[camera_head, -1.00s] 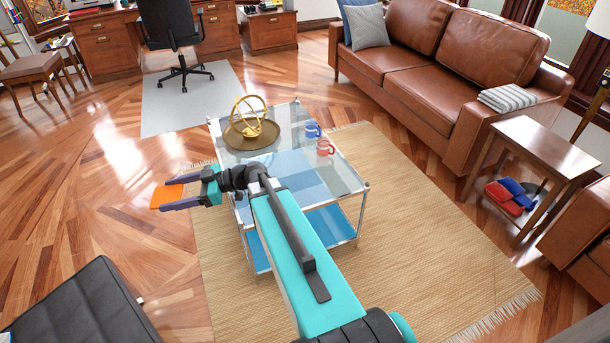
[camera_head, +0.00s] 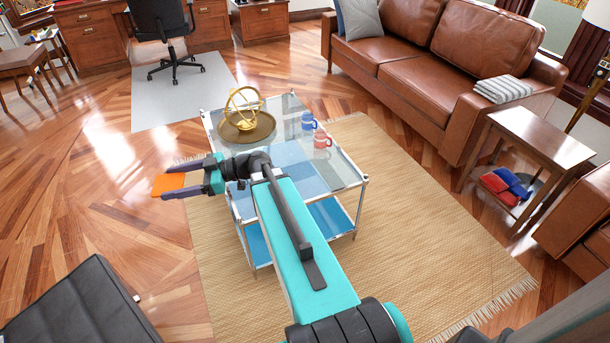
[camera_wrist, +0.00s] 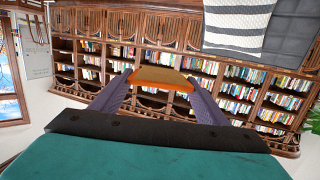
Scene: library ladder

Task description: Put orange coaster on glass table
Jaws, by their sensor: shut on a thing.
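The orange coaster (camera_head: 168,184) is held between the fingertips of my gripper (camera_head: 182,183), which is shut on it. In the wrist view the coaster (camera_wrist: 160,79) spans the gap between the two purple fingers. The glass table (camera_head: 346,178) has a metal frame and a blue lower shelf. My gripper and the coaster are off the table's left side, over the wood floor and rug edge. My arm covers part of the tabletop.
A gold armillary ornament on a round tray (camera_head: 262,134) stands at the table's back left. A blue mug (camera_head: 308,121) and a red mug (camera_head: 321,140) stand at its right. The tabletop's front right part is bare. A brown sofa (camera_head: 430,75) is beyond.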

